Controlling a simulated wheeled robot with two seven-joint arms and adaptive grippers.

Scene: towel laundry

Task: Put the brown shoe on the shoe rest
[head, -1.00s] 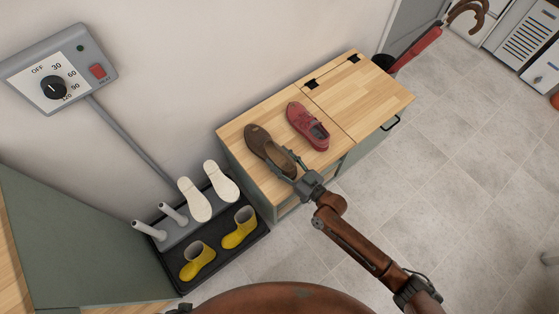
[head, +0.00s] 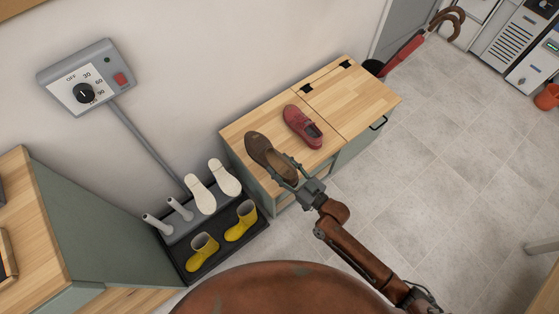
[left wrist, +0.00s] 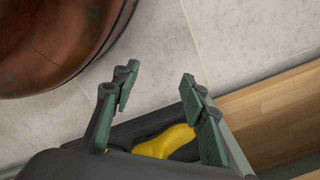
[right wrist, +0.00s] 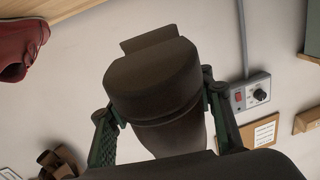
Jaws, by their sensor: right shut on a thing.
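The brown shoe (head: 262,150) is in my right gripper (head: 287,174), which is shut on its rear part. In the head view it overlaps the front left of the wooden bench top; its exact height is unclear. In the right wrist view the brown shoe (right wrist: 155,80) sits between both fingers of the right gripper (right wrist: 158,95). The grey shoe rest (head: 182,217) stands left of the bench, with two bare white pegs and two white sole-shaped pieces (head: 200,194) on it. My left gripper (left wrist: 158,78) is open and empty, outside the head view.
A red shoe (head: 302,127) lies on the bench top (head: 345,100). Yellow boots (head: 202,251) stand on the black tray in front of the pegs. A green cabinet (head: 100,220) is at the left. A dial timer (head: 88,78) is on the wall.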

